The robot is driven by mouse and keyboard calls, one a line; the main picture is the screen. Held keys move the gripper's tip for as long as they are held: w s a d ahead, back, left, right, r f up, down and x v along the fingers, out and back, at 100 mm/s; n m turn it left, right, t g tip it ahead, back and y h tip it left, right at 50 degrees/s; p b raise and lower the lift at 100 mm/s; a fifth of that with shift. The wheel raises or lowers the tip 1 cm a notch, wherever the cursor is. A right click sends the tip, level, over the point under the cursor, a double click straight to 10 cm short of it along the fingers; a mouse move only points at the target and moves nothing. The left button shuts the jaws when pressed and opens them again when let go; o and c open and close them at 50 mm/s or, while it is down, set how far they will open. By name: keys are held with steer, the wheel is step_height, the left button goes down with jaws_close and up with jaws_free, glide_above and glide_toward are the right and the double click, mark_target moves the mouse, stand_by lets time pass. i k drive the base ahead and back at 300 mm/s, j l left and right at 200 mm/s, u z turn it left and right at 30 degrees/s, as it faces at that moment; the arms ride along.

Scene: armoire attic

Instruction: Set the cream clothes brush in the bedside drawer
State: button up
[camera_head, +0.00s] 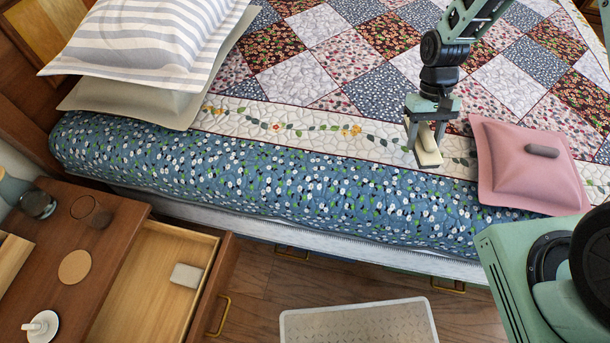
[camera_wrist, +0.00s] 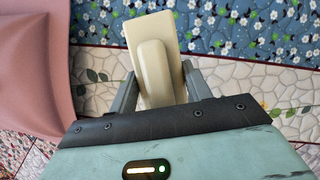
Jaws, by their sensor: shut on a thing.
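The cream clothes brush (camera_head: 428,150) is held by my gripper (camera_head: 424,138) over the near edge of the quilted bed. In the wrist view the brush (camera_wrist: 152,45) lies between the two fingers of my gripper (camera_wrist: 158,85), its raised handle facing the camera. The bedside drawer (camera_head: 150,280) is pulled open at the lower left of the head view, with a bare wooden floor inside. A small pale grey block (camera_head: 187,275) lies in it near its right side. My gripper is far to the right of the drawer.
A pink cushion (camera_head: 515,185) with a dark grey oblong thing (camera_head: 542,151) on it lies right of my gripper. The bedside top (camera_head: 50,255) holds a glass, a coaster and a candleholder. A translucent bin (camera_head: 360,325) stands on the floor.

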mark_target(149, 295)
steer(key=k+j+u, duration=0.1)
steer(key=j+u, duration=0.2)
steer(key=u, duration=0.2)
steer(key=k+j+u, duration=0.1)
steer(key=j+u, duration=0.6)
steer(key=u, duration=0.25)
steer(key=j, duration=0.5)
steer(key=i+j+u, duration=0.15)
steer(key=j, duration=0.9)
steer(key=i+u, duration=0.05)
